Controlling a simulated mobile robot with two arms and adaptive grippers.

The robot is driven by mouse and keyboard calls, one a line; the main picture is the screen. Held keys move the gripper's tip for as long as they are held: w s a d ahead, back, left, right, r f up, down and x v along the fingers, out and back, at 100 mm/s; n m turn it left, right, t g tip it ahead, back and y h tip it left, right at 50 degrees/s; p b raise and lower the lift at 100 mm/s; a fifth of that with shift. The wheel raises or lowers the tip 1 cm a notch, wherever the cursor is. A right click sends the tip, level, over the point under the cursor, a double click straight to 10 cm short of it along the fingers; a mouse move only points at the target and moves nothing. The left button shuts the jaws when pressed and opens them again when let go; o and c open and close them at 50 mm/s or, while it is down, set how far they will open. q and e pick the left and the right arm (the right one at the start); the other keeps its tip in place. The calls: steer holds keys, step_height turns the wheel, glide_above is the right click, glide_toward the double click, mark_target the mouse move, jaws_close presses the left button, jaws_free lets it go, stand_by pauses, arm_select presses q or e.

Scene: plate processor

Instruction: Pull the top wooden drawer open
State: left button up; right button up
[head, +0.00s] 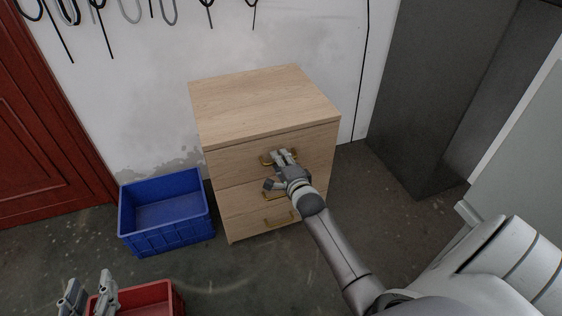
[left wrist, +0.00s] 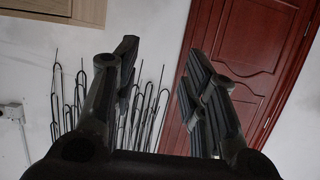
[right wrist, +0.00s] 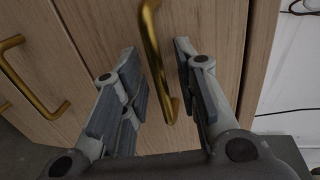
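The light wooden cabinet (head: 265,92) stands against the wall with three drawers. The top wooden drawer (head: 235,160) looks flush with the cabinet front. Its brass handle (head: 265,159) is partly hidden by my right gripper (head: 282,156) in the head view. In the right wrist view the open fingers lie on either side of the brass handle (right wrist: 156,60), with gaps visible; I cannot tell if either touches it. My left gripper (head: 88,292) is open and empty at the lower left, far from the cabinet, its fingers pointing up.
A blue crate (head: 165,232) stands on the floor left of the cabinet. A red crate (head: 172,296) lies near my left gripper. A dark grey cabinet (head: 425,90) stands at right. The floor in front of the drawers is clear.

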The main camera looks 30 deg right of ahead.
jaws_close()
arm_select(q)
steer(key=shift+f, duration=0.1)
